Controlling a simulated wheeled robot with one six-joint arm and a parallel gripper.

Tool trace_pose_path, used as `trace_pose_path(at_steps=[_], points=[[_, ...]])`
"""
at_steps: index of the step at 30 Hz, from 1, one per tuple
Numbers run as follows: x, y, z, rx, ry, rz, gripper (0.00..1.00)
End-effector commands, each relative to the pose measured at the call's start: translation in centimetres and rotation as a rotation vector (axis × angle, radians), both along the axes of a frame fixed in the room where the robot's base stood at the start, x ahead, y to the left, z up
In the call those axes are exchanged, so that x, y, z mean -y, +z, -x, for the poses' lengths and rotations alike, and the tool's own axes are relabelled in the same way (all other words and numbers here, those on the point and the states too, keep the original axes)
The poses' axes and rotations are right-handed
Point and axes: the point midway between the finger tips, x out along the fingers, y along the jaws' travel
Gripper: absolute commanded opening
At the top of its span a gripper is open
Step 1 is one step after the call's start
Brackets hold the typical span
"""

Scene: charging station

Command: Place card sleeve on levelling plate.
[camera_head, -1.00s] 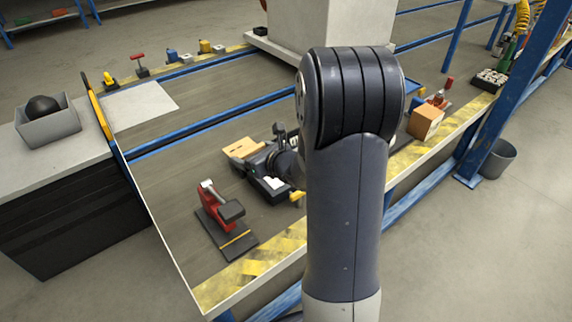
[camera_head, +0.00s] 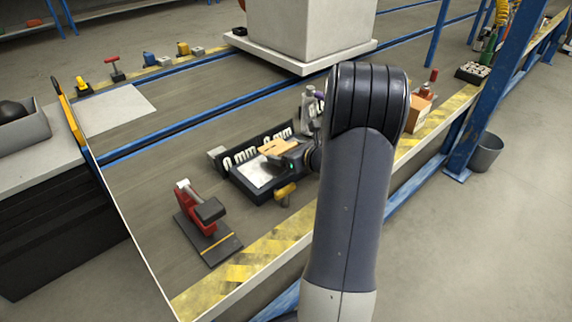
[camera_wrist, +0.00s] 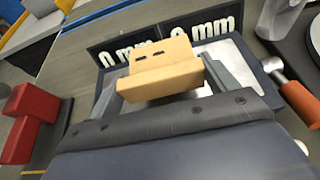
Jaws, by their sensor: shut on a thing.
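The card sleeve (camera_head: 278,147) is a tan cardboard piece with two dark slots on its upper face, seen in the wrist view (camera_wrist: 160,62). My gripper (camera_head: 292,158) is shut on it; its grey fingers flank the sleeve in the wrist view (camera_wrist: 165,85). The levelling plate (camera_head: 258,174) is a pale flat surface in a dark frame, with an upright black panel (camera_head: 240,155) marked "0 mm" behind it. The sleeve is over the plate. I cannot tell whether they touch. The sleeve and gripper hide part of the plate.
A red clamp-like tool (camera_head: 197,208) on a dark base stands left of the plate. A small yellow part (camera_head: 285,193) is at the plate's front. A grey bottle-like object (camera_head: 308,108) is behind, and a cardboard box (camera_head: 418,112) is to the right.

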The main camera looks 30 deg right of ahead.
Motion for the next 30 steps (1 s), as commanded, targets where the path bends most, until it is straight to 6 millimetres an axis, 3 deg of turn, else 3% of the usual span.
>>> trace_pose_path(at_steps=[8,19,20,27,30], points=[[-0.1,-3.7,0.0,-0.001,0.000,-0.002,0.56],[-0.1,-4.0,0.0,0.000,0.000,0.000,0.56],[-0.1,-4.0,0.0,0.000,0.000,0.000,0.82],[-0.1,-3.9,0.0,0.000,0.000,0.000,1.00],[-0.1,-3.9,0.0,0.000,0.000,0.000,1.00]])
